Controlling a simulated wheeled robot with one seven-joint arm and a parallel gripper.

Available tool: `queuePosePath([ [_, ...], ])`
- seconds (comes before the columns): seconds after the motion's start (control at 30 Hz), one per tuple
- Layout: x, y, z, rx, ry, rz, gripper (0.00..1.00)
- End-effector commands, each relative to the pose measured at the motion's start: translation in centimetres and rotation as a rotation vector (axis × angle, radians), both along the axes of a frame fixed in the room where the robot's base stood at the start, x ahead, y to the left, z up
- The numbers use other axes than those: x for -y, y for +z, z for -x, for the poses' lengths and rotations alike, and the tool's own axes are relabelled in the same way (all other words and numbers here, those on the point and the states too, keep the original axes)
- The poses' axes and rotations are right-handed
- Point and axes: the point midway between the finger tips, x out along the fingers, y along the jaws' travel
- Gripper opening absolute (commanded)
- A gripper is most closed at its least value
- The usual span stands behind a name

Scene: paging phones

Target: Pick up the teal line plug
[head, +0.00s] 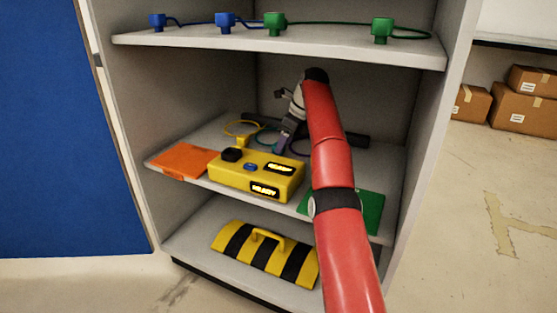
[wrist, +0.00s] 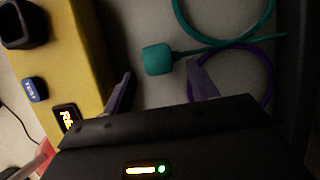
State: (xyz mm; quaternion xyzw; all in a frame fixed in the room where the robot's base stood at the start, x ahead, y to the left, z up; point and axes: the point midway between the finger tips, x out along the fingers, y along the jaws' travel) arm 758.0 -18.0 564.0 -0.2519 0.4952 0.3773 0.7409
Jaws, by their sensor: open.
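The teal line plug (wrist: 157,59) lies on the middle shelf in the wrist view, with its teal cord (wrist: 222,48) running right and looping up past the top edge. My gripper (wrist: 162,88) is open and empty. Its two fingers lie left and right of the plug in the picture, with the plug just ahead of the tips. I cannot tell the remaining height. In the head view my gripper (head: 283,143) reaches down behind the yellow box. There the teal cord (head: 265,134) shows in part, and I cannot make out the plug.
The yellow box (head: 257,178) with lit displays stands close left of my gripper. A purple cord (wrist: 262,66) lies beside the teal one. An orange sheet (head: 182,161) and a green sheet (head: 369,212) lie on the shelf. The upper shelf (head: 330,44) is overhead.

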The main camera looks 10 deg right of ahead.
Motion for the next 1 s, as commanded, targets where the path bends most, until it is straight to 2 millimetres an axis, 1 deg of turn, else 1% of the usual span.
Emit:
queuePosePath([
  [0.03, -0.28, -0.92, -0.21, -0.001, 0.001, 0.000, 0.58],
  [0.1, -0.50, -1.39, -0.35, -0.001, 0.002, 0.001, 0.58],
  [0.4, -0.62, -1.54, -0.43, 0.000, 0.002, 0.001, 0.58],
  [0.77, -0.60, -1.55, -0.43, 0.000, 0.002, 0.001, 0.11],
  [0.8, -0.61, -1.52, -0.42, 0.001, 0.002, 0.000, 0.09],
  [1.0, -0.60, -1.48, -0.42, 0.001, 0.002, 0.000, 0.09],
])
